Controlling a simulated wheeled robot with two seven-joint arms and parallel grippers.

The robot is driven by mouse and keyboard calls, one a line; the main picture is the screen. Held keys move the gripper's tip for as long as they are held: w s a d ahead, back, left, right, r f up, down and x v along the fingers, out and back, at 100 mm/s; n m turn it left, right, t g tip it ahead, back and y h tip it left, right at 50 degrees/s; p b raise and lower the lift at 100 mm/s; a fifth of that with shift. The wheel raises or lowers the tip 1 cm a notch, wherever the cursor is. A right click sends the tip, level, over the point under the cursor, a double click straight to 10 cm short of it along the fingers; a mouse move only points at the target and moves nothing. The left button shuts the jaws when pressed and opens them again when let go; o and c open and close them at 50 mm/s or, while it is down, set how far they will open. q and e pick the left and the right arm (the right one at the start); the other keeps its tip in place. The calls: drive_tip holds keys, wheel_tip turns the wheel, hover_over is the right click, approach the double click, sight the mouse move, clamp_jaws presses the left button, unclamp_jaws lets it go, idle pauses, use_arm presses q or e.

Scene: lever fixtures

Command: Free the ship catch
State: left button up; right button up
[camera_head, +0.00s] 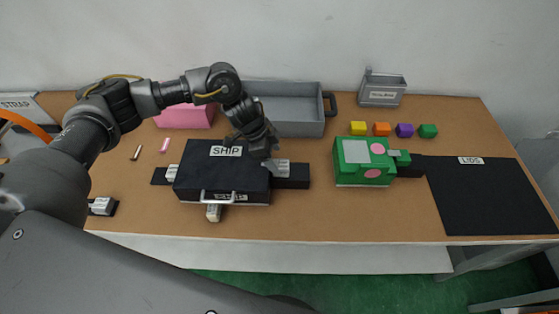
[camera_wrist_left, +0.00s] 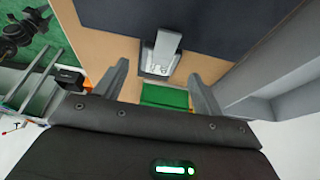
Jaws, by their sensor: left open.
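The black box marked SHIP (camera_head: 205,178) sits on the table, lid down, with a pale handle on its front. A grey catch (camera_head: 282,169) is at its right side, on a dark tab. In the left wrist view the catch (camera_wrist_left: 162,50) is a grey lever against the dark box edge. My left gripper (camera_head: 268,158) is over the box's right side, close to this catch. In the left wrist view its open fingers (camera_wrist_left: 159,78) are spread apart, with the catch ahead between them and nothing held.
A grey tray (camera_head: 290,125) and a pink box (camera_head: 184,117) stand behind. A green box (camera_head: 362,165) is to the right, with small coloured cubes (camera_head: 381,129) behind it. A black LIDS mat (camera_head: 490,198) lies at the far right. The front table strip is mostly clear.

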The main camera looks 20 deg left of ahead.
sight(280, 165)
use_arm(q)
drive_tip(key=shift+x, duration=2.25)
